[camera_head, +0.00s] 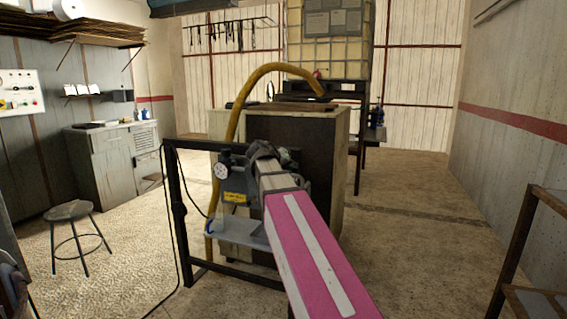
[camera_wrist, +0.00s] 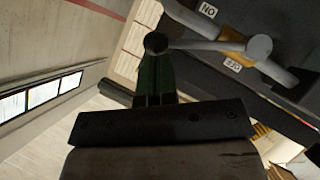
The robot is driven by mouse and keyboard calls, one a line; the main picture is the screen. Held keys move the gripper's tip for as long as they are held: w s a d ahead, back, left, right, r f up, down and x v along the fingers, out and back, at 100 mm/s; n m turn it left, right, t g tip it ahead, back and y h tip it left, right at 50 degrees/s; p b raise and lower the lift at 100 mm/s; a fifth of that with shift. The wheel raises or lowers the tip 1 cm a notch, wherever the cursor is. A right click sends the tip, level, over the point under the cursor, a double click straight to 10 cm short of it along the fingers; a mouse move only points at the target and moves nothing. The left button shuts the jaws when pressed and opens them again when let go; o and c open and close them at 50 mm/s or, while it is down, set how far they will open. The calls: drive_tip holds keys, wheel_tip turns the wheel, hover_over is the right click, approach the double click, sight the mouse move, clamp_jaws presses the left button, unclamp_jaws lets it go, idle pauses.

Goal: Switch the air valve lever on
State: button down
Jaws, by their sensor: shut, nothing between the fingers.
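The valve lever (camera_wrist: 205,45) is a grey rod in the wrist view. It runs from a grey round hub (camera_wrist: 260,47) to a dark knob (camera_wrist: 156,43). In the picture it passes between the ON label (camera_wrist: 207,10) and the OFF label (camera_wrist: 233,66). A yellow valve body (camera_wrist: 233,40) sits on a grey pipe behind it. My gripper (camera_wrist: 154,68) is shut and empty. Its fingers meet the knob in the picture; whether they touch it I cannot tell. In the head view my arm hides the lever and most of the gripper.
The valve unit stands on a dark frame (camera_head: 176,215) with a round gauge (camera_head: 221,171) and a grey shelf (camera_head: 238,234). A yellow hose (camera_head: 236,115) arches over a large cabinet (camera_head: 290,160) behind. A stool (camera_head: 70,211) stands left.

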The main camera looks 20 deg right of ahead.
drive_tip(key=shift+s+d+f+m+t+y, duration=0.3)
drive_tip(key=shift+f+m+y, duration=0.2)
drive_tip(key=shift+f, duration=0.1)
drive_tip(key=shift+s+d+f+m+t+y, duration=0.15)
drive_tip(key=shift+d+f+m+t+y, duration=0.2)
drive_tip(key=shift+f+m+y, duration=0.25)
drive_tip(key=shift+s+d+f+m+t+y, duration=0.3)
drive_tip(key=shift+f+m+y, duration=0.1)
drive_tip(key=shift+f, duration=0.25)
